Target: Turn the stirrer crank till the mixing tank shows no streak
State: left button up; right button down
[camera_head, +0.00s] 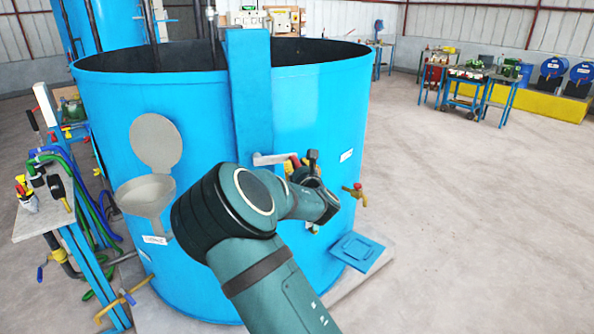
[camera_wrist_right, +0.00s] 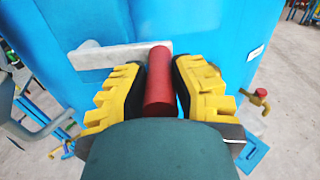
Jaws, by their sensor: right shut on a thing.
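The mixing tank (camera_head: 190,115) is a large, open-topped blue drum in the middle of the head view. A blue upright (camera_head: 250,95) runs down its front. The stirrer crank (camera_head: 270,158) sticks out low on this upright, with a grey arm and a red handle. In the right wrist view the red handle (camera_wrist_right: 159,80) stands between the yellow-padded fingers of my right gripper (camera_wrist_right: 160,90), which is shut on it. The grey crank arm (camera_wrist_right: 120,54) points left from the handle. My right arm hides part of the tank front in the head view. My left gripper is not in view.
A round grey hatch lid (camera_head: 156,141) and funnel (camera_head: 146,194) sit on the tank's left front. A red-handled tap (camera_head: 355,191) juts from its right side. A bench with hoses (camera_head: 45,215) stands at left.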

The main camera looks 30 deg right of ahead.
jog(key=shift+r, duration=0.3)
jog(key=c, duration=0.7)
grip_release()
jog(key=shift+f, duration=0.1)
jog(key=v, duration=1.2)
